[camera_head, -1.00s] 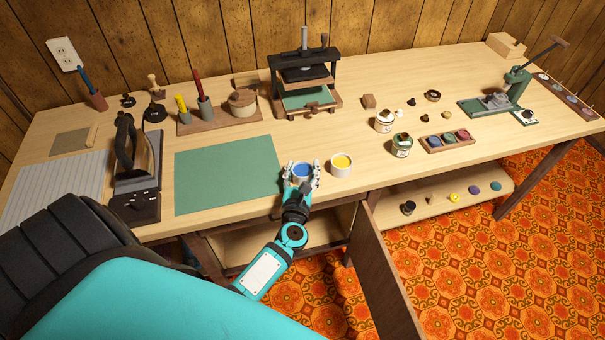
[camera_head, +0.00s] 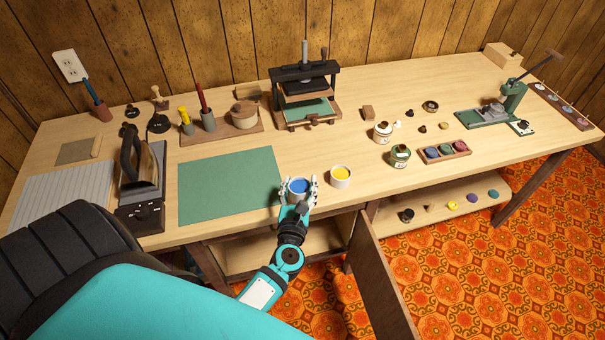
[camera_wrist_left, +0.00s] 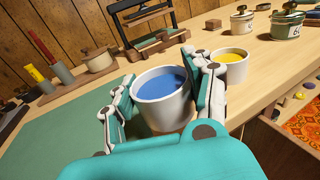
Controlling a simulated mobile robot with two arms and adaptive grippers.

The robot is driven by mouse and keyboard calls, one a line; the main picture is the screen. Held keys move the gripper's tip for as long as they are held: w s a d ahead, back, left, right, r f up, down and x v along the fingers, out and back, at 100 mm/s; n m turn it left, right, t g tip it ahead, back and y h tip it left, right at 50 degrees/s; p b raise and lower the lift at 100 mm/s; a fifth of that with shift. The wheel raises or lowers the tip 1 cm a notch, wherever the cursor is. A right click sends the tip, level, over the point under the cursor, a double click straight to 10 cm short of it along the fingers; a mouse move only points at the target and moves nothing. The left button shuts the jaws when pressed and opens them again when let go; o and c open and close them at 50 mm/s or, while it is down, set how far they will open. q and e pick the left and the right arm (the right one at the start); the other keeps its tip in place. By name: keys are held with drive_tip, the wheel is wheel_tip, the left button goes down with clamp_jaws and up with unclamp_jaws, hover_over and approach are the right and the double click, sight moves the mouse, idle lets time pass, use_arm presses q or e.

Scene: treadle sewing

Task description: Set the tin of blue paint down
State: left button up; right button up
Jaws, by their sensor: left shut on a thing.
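The tin of blue paint (camera_head: 299,186) is a white, open tin with blue paint inside, near the front edge of the table. My left gripper (camera_head: 298,189) is shut on it, one finger on each side. In the left wrist view the tin (camera_wrist_left: 163,110) stands upright between the fingers of the left gripper (camera_wrist_left: 160,105). Whether its base touches the tabletop I cannot tell. A tin of yellow paint (camera_head: 340,175) stands just to its right, also in the left wrist view (camera_wrist_left: 230,66). My right gripper is not in view.
A green mat (camera_head: 230,184) lies just left of the held tin. A press (camera_head: 305,90) stands behind it. Lidded jars (camera_head: 400,156) and a tray of colours (camera_head: 445,149) are to the right. The table's front edge is close, with an open shelf (camera_head: 440,201) below.

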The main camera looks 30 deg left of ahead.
use_arm(q)
drive_tip(key=r+b+v, duration=0.1)
drive_tip(key=b+v, duration=0.1)
drive_tip(key=v, duration=0.9)
drive_tip(key=s+d+r+m+t+h, duration=0.15)
drive_tip(key=d+r+m+h, duration=0.5)
drive_tip(key=r, duration=0.65)
drive_tip(key=a+f+n+y, duration=0.3)
drive_tip(key=f, duration=0.3)
drive_tip(key=w+a+f+n+g+y, duration=0.1)
drive_tip(key=a+f+n+y, duration=0.2)
drive_tip(key=f, duration=0.4)
drive_tip(key=shift+a+f, duration=0.15)
drive_tip(key=shift+a, duration=0.15)
drive_tip(key=shift+n+g+y, duration=0.25)
